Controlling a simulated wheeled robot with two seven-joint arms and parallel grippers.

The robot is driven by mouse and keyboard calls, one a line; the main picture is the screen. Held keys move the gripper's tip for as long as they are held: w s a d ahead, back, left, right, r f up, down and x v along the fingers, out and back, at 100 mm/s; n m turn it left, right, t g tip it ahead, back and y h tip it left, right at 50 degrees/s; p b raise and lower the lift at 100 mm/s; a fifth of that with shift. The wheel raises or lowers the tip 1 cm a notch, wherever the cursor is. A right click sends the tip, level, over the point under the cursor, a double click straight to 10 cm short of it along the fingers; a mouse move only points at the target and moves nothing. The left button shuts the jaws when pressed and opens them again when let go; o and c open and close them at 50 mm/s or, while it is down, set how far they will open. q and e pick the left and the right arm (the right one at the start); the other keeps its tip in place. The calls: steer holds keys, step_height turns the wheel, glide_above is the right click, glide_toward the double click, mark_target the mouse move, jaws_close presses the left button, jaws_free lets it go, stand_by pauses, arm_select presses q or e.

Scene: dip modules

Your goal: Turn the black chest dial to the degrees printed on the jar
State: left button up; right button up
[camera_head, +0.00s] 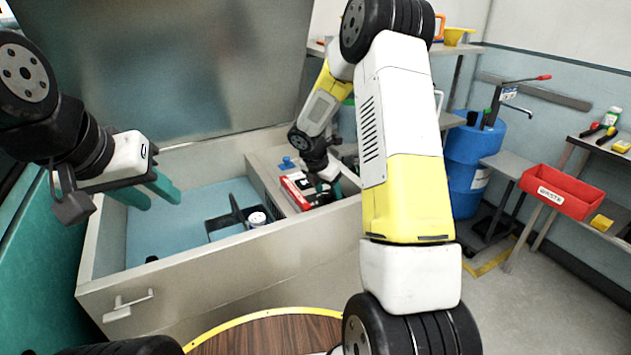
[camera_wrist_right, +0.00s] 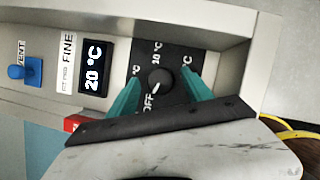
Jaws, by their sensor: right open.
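The black chest dial (camera_wrist_right: 158,82) is a round knob on a black plate marked OFF, 10 °C and another °C label partly covered. Its small white mark faces down-left, roughly towards OFF. My right gripper (camera_wrist_right: 160,78) is open, with one teal finger on each side of the dial; I cannot tell whether they touch it. In the head view the right gripper (camera_head: 332,184) is at the chest's right part and the dial is hidden. A small white jar (camera_head: 257,219) stands inside the chest; its print is unreadable. My left gripper (camera_head: 154,192) is open and empty over the chest's left side.
A display (camera_wrist_right: 93,72) reads 20 °C beside the word FINE. A blue vent knob (camera_wrist_right: 27,71) is further left. The open chest (camera_head: 200,262) has a blue interior. A red box (camera_head: 296,190) lies near the right gripper. A red bin (camera_head: 560,192) stands far right.

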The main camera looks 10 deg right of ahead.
jaws_close()
